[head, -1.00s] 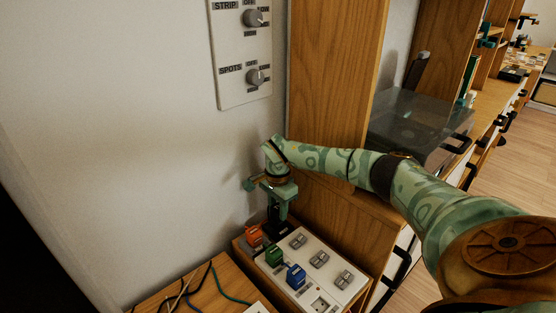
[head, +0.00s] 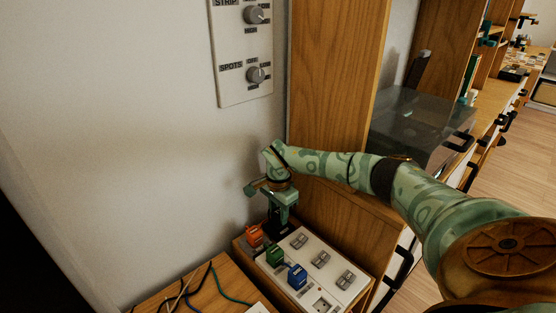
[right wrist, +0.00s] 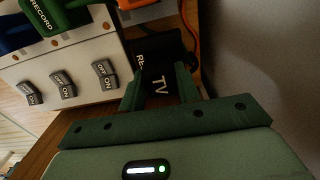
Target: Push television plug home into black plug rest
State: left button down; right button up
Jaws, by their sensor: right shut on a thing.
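The television plug (right wrist: 159,86) is black with a white "TV" label. My right gripper (right wrist: 159,72) is shut on it, with one green finger on each side. In the head view my right gripper (head: 281,212) points down at the far end of the switch panel, and a dark shape shows below it. In the right wrist view, part of a dark block with the letters "RE" (right wrist: 141,62) shows just beyond the plug and looks like the black plug rest. The plug hides most of it, so I cannot tell how deep the plug sits. My left gripper is out of view.
The white panel (head: 325,255) carries several grey switches and a socket. Orange (head: 254,235), green (head: 274,254) and blue (head: 297,275) plugs stand along its left side. Cables (head: 225,283) lie on the wooden top. The wall and a wooden cabinet side (head: 325,100) are close to the gripper.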

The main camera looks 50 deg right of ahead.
aim_at(279, 211)
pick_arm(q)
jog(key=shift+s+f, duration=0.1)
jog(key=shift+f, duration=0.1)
pick_arm(e)
jog(key=shift+f, duration=0.6)
jog(key=o, duration=1.1)
pick_arm(q)
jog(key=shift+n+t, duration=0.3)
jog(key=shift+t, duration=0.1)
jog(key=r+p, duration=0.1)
jog(key=p, duration=0.1)
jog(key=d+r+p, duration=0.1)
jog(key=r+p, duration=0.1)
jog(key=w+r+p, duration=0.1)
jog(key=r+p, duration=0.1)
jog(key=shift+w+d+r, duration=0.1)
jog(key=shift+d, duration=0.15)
pick_arm(e)
notch_tip(279, 211, up, 16)
jog(key=shift+r, duration=0.15)
